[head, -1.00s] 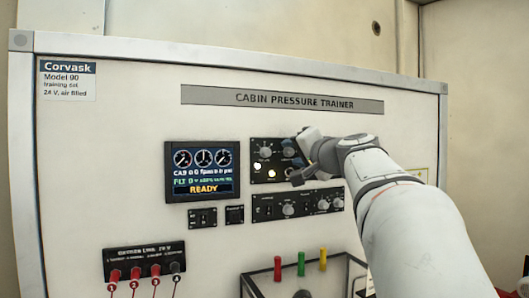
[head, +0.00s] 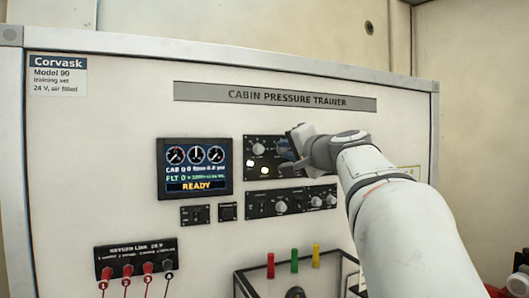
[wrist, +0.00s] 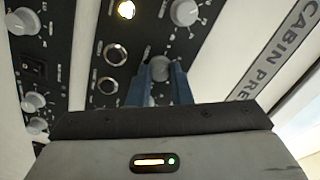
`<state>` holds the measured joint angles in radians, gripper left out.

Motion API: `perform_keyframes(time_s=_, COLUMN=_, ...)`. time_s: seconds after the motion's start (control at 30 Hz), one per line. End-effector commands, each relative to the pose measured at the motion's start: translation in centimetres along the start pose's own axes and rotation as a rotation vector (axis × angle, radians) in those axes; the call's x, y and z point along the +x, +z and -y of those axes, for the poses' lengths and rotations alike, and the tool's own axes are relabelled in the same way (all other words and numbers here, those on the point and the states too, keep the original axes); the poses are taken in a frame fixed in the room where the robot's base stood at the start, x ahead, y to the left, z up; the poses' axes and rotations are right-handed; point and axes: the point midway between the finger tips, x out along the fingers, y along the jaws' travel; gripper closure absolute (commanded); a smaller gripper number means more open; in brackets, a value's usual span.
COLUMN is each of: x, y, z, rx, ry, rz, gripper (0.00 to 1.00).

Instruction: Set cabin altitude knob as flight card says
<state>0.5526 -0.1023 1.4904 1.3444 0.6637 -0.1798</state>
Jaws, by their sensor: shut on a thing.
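My gripper (head: 294,150) reaches the right end of the upper black control panel (head: 254,171) in the head view. In the wrist view its two blue fingers (wrist: 162,80) are shut on a round grey knob (wrist: 160,67), one finger on each side. The knob's label and pointer cannot be read here. The display (head: 195,168) on the trainer shows three dials, lines beginning CAB and FLT, and READY. My gripper and arm hide part of the panel around the knob in the head view. I cannot make out a flight card.
Another grey knob (wrist: 184,12) and a lit yellow lamp (wrist: 126,9) are near the gripped knob. A lower panel (head: 290,201) carries several knobs. Below are an oxygen link block (head: 135,258) with red plugs and a case (head: 262,280) with coloured handles.

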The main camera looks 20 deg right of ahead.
Motion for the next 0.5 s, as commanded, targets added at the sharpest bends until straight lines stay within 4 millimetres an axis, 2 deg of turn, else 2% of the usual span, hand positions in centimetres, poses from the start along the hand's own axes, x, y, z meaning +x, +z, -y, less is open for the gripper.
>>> perform_keyframes(time_s=0.5, x=0.05, y=0.14, z=-0.21, rx=0.419, ry=-0.019, rz=-0.013, gripper=1.0)
